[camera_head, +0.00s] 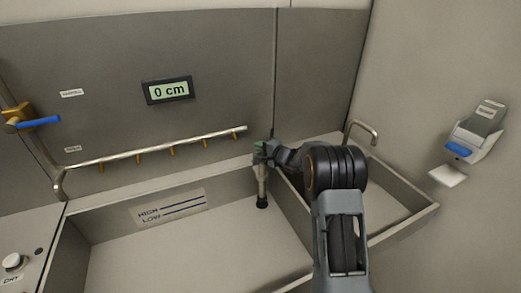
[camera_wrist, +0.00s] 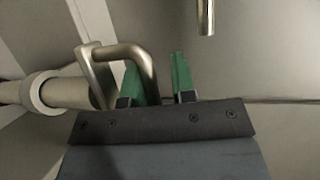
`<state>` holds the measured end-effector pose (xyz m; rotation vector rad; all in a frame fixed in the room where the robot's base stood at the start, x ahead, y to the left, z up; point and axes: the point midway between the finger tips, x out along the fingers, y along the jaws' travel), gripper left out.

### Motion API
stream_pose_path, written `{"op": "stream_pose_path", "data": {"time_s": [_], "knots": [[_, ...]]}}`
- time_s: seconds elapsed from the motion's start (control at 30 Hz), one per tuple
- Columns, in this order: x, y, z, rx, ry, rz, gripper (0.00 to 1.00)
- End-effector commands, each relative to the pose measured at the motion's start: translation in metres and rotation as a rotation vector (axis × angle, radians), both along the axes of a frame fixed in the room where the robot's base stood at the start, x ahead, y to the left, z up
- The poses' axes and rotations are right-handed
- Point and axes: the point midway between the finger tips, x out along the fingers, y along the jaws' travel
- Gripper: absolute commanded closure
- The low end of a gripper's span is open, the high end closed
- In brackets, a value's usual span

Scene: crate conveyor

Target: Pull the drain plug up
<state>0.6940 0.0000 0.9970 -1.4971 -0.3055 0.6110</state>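The drain plug is a pale metal standpipe (camera_head: 262,178) with a black foot, standing upright in the large basin. In the wrist view its pipe (camera_wrist: 58,92) enters from the left and ends in a bent metal handle (camera_wrist: 122,50). My gripper (camera_head: 262,149) is at the plug's top. In the wrist view its green fingers (camera_wrist: 155,66) are apart. One leg of the handle lies between them, close to the left finger, with a gap to the right finger.
The basin (camera_head: 110,222) has a HIGH/LOW level label (camera_head: 170,207) and a spray pipe (camera_head: 150,146) behind it. A display (camera_head: 167,90) reads 0 cm. A blue-handled valve (camera_head: 38,122) is at the left, a smaller basin (camera_head: 400,228) at the right and a dispenser (camera_head: 474,135) on the right wall.

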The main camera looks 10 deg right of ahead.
Motion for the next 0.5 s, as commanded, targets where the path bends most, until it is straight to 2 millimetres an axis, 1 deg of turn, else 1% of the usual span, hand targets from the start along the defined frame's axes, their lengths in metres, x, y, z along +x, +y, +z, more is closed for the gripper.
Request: {"op": "stream_pose_path", "data": {"time_s": [0.17, 0.27, 0.5], "knots": [[-0.004, -0.003, 0.001, 0.000, -0.001, -0.001, 0.77], [-0.014, -0.011, 0.002, 0.000, -0.001, -0.004, 0.77], [-0.054, -0.038, 0.010, -0.002, -0.002, -0.004, 0.77]]}}
